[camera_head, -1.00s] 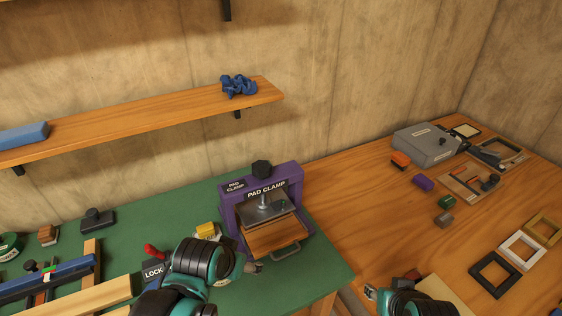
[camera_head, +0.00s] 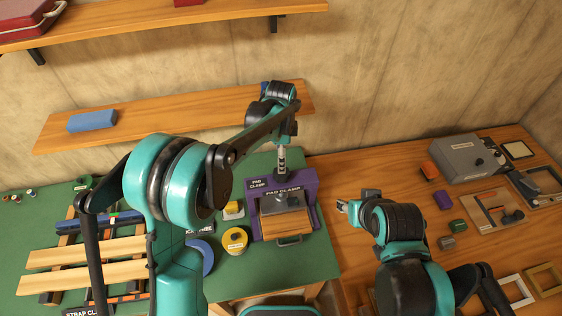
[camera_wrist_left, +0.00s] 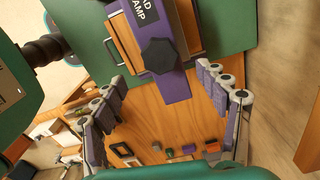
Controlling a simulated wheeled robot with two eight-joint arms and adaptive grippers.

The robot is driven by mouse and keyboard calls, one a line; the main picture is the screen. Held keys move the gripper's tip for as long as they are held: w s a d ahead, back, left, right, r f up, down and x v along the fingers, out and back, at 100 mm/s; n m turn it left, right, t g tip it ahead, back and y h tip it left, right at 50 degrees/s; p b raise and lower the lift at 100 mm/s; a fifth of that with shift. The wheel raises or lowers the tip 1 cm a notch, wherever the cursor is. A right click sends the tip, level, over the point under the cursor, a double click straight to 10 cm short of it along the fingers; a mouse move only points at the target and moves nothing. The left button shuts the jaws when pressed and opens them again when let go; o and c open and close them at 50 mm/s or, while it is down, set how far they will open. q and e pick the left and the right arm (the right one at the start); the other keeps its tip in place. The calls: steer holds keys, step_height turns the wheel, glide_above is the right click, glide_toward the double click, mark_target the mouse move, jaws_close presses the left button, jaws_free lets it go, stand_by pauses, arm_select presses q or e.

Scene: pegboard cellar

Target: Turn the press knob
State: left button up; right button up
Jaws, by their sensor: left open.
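The purple pad clamp press (camera_head: 310,187) stands at the right end of the green bench. Its black faceted knob (camera_wrist_left: 158,57) shows in the left wrist view on top of the purple crossbar; in the head view my arm hides it. My left gripper (camera_head: 282,164) points down above the press top. In the left wrist view my left gripper (camera_wrist_left: 158,78) is open, its fingers apart on either side of the knob, and seems to hold nothing. My right gripper (camera_head: 343,206) is over the wooden table, right of the press; its jaws are too small to read.
A wall shelf (camera_head: 170,112) with a blue block (camera_head: 92,121) runs behind the left arm. A yellow round tin (camera_head: 235,240) stands left of the press. A grey box (camera_head: 466,158) and several small blocks and frames lie on the wooden table.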

arm_select(q)
step_height(320, 180, down, 8)
steer(key=shift+d+r, duration=0.1)
steer(key=shift+r, duration=0.05)
stand_by(0.3)
steer(key=c, duration=1.2)
